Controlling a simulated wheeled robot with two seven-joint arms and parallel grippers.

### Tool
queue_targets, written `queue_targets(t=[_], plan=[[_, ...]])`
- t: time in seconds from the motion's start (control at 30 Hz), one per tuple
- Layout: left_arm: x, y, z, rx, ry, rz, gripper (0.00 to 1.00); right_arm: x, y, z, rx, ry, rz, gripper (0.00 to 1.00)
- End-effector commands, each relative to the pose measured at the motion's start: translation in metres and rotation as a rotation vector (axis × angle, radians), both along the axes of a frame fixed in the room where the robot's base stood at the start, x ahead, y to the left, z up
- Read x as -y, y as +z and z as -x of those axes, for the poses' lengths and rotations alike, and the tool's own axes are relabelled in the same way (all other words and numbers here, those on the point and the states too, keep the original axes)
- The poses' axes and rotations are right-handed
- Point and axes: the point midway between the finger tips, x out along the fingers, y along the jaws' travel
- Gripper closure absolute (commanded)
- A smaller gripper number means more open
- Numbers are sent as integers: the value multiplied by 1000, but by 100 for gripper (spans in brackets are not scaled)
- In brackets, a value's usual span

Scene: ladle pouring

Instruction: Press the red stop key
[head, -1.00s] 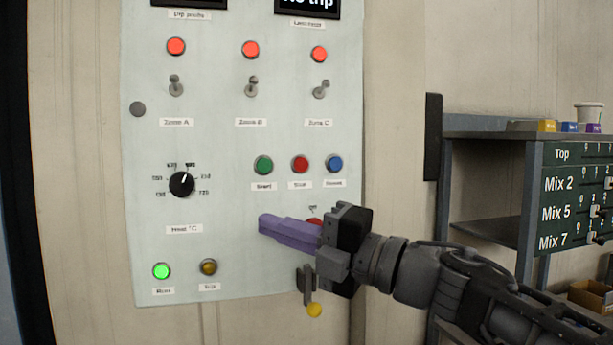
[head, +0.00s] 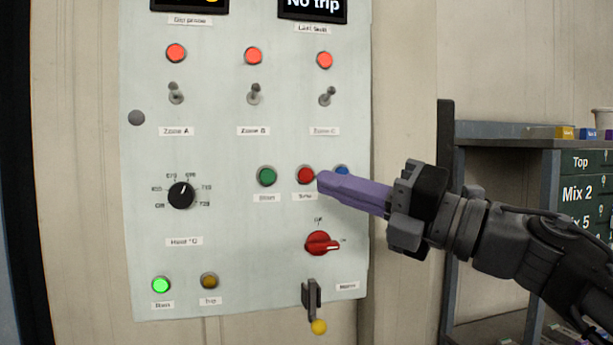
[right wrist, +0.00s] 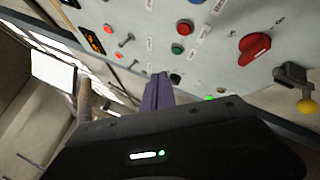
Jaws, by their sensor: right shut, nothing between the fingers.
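The red stop key (head: 305,175) is a round button on the pale control panel (head: 225,225), between the green start key (head: 267,176) and a blue key (head: 342,171). My right gripper (head: 322,182) is shut and empty. Its purple fingertips are just right of the red key in the head view and partly cover the blue key. I cannot tell whether the tips touch the panel. In the right wrist view the red stop key (right wrist: 185,27) shows above the fingers (right wrist: 158,90), with what looks like a gap. My left gripper is not in view.
A red rotary switch (head: 318,243) and a lever with a yellow knob (head: 319,327) sit below the keys. Toggle switches (head: 254,95), red lamps (head: 254,56) and a black dial (head: 181,195) are elsewhere on the panel. A shelf (head: 505,133) stands at the right.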

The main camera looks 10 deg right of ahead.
Motion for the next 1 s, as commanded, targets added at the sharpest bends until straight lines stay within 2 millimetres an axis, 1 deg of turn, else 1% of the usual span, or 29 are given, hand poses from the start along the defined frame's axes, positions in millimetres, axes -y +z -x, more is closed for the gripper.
queue_targets(t=[0.37, 0.5, 0.7, 1.0], plan=[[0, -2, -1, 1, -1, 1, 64, -5, -1, -48, -2, 1, 2, 100], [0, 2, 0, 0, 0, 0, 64, -4, 0, -64, -3, -2, 2, 100], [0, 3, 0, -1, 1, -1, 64, -5, 0, -73, -1, -1, 1, 100], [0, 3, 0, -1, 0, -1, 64, -5, 0, -74, 0, 0, 0, 100]])
